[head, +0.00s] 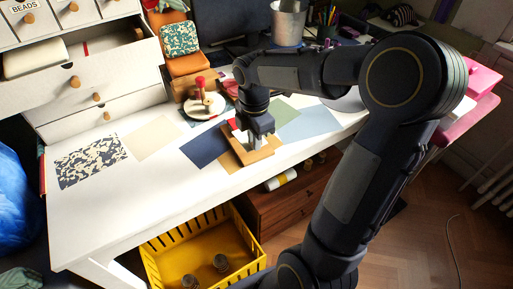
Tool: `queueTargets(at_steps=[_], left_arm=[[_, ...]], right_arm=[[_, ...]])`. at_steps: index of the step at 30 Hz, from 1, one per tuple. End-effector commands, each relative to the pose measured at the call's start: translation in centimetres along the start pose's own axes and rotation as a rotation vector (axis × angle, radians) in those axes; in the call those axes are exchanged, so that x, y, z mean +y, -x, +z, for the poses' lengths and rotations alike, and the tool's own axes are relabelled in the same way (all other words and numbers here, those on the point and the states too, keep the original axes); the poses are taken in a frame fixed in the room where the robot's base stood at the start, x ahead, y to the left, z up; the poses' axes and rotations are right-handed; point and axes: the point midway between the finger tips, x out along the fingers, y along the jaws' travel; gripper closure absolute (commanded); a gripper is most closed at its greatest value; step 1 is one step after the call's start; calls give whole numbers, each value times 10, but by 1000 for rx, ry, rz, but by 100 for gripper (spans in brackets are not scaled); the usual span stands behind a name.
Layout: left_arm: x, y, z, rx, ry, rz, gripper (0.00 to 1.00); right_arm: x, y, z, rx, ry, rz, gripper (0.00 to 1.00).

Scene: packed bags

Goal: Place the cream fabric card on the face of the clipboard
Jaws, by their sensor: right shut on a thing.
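A plain cream card (153,138), which looks like the cream fabric card, lies flat on the white desk, left of a navy card. A brown board (262,153), which looks like the clipboard, is under my right gripper (247,138), near the desk's front edge. My right gripper points down and is shut at this board. The fingers hide most of the board's upper part, and the exact grip is hard to see. The cream card is apart from the board, to its left. My left gripper is out of view.
The white desk (110,210) also bears a patterned card (90,161), a navy card (203,148), a green card (283,110) and a light blue card (312,124). A white round stand (204,106) is behind. A yellow crate (205,250) stands below the front edge. The desk's front left is clear.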

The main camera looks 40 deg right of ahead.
Motion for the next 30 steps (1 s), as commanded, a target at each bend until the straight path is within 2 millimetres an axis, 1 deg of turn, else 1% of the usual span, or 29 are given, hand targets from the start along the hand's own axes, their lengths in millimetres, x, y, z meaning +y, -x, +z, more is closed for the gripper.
queueTargets(at_steps=[7,8,12,13,15,21,25,26,30], left_arm=[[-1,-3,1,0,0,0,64],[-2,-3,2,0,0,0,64],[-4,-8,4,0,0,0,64],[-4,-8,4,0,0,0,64],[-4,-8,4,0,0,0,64],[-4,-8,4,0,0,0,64],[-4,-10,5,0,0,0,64],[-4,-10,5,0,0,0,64],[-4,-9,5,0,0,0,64]], right_arm=[[6,-15,10,0,-2,-1,100],[8,-19,12,0,-2,-2,100],[7,-42,11,0,1,-2,100],[7,-44,11,0,1,-2,100],[8,-47,11,-1,0,0,100],[8,-46,11,0,0,1,100],[8,-50,11,0,0,0,100],[8,-50,11,0,0,1,87],[8,-49,11,0,-1,1,69]])
